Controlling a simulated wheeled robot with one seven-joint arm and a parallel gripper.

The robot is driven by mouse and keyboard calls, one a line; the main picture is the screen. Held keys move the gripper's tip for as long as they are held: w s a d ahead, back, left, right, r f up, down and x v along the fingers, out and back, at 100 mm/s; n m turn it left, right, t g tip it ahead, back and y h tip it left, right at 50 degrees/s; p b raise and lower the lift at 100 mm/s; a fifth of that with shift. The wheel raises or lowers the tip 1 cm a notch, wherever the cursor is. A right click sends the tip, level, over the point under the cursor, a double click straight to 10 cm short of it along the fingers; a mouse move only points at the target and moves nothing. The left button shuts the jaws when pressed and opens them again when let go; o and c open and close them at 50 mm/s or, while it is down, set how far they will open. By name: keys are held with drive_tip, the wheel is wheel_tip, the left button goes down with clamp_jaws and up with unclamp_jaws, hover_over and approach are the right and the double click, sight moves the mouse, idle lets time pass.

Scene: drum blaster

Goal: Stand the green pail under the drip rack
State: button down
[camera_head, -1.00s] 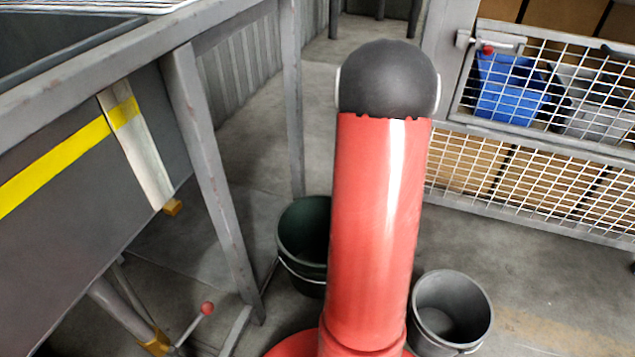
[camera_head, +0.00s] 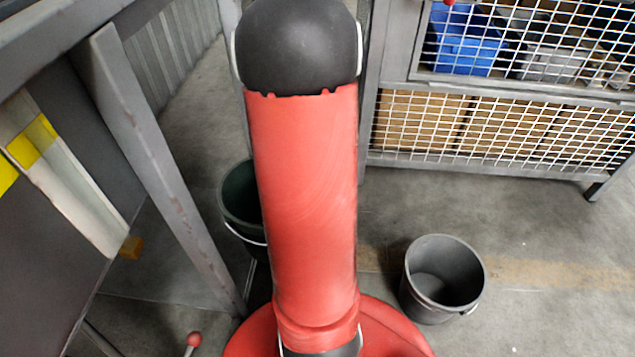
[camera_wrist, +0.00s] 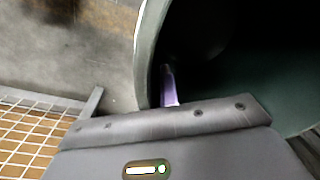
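The green pail (camera_head: 238,196) stands upright on the floor, left of my red arm, which hides its right side. In the wrist view the pail (camera_wrist: 142,60) is very close, and its dark inside fills the upper right. My gripper (camera_wrist: 168,85) shows only one pale purplish fingertip, which appears against the pail's dark inside near the rim. Whether it touches the wall cannot be told. The other finger is not visible. In the head view my arm hides the gripper. No part can be surely told as the drip rack; a grey steel frame (camera_head: 150,165) stands at left.
A grey pail (camera_head: 443,275) stands on the floor right of my arm. A mesh cage (camera_head: 500,130) with boxes and a blue bin stands behind. A red-knobbed lever (camera_head: 193,340) is low at left.

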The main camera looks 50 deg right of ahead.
drive_tip(key=w+a+f, duration=0.2)
drive_tip(key=w+a, duration=0.4)
drive_tip(key=w, duration=0.4)
drive_tip(key=w+a+f, duration=0.2)
drive_tip(key=w+a, duration=0.5)
drive_tip(key=w, duration=0.3)
drive_tip(key=shift+w+a+p, duration=0.15)
drive_tip(key=shift+a+p, duration=0.05)
drive_tip(key=shift+p, duration=0.15)
drive_tip(key=c, duration=1.6)
unclamp_jaws()
drive_tip(key=shift+r, duration=0.1)
drive_tip(key=r, duration=0.2)
drive_tip(key=r+p, duration=0.1)
drive_tip(key=r, duration=0.4)
drive_tip(key=shift+d+r+p, duration=0.3)
drive_tip(key=shift+r+p, duration=0.05)
drive_tip(key=shift+p, duration=0.05)
